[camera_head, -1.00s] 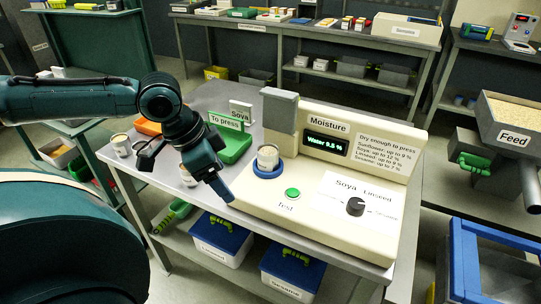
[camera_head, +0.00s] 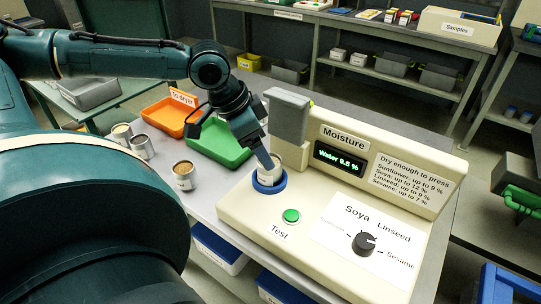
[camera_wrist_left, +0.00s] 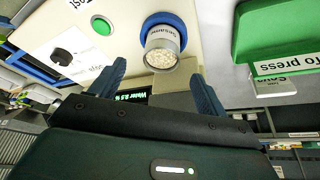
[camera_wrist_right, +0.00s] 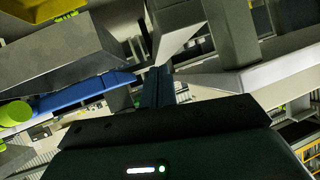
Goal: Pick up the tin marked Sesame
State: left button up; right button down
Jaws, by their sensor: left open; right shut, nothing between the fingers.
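A light tin (camera_head: 270,174) stands in the blue ring (camera_head: 257,186) of the moisture tester (camera_head: 330,190). My right gripper (camera_wrist_right: 160,85) is shut and empty, away from the tins.
A green tray (camera_head: 222,150) marked "To press" in the left wrist view and an orange "To dryer" tray (camera_head: 168,118) lie behind the tins. The tester's grey head (camera_head: 288,118) rises beside the ringed tin. The green test button (camera_head: 291,216) and dial (camera_head: 364,243) are in front.

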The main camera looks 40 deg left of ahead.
pick_arm(q)
jog(key=shift+w+d+f, duration=0.15)
jog(key=shift+w+f, duration=0.05)
jog(key=shift+f, duration=0.5)
jog(key=shift+w+f+b, duration=0.15)
jog(key=shift+f+b, duration=0.2)
jog(key=shift+b, duration=0.05)
jog(key=b+x, duration=0.2)
jog(key=x, duration=0.1)
jog(key=shift+w+f, duration=0.1)
jog(key=shift+f, duration=0.15)
jog(key=shift+w+f, duration=0.15)
jog(key=shift+f, duration=0.15)
jog(key=shift+w+d+f, duration=0.1)
jog(key=shift+w+f, duration=0.05)
jog(key=shift+f, duration=0.05)
pick_arm(e)
jog(key=shift+d+f+t, duration=0.15)
jog(key=shift+d+t, duration=0.15)
jog(key=shift+t, duration=0.2)
pick_arm(q)
jog(key=c, duration=1.2)
pick_arm(e)
jog(key=shift+f, duration=0.1)
pick_arm(q)
jog(key=shift+o, duration=0.2)
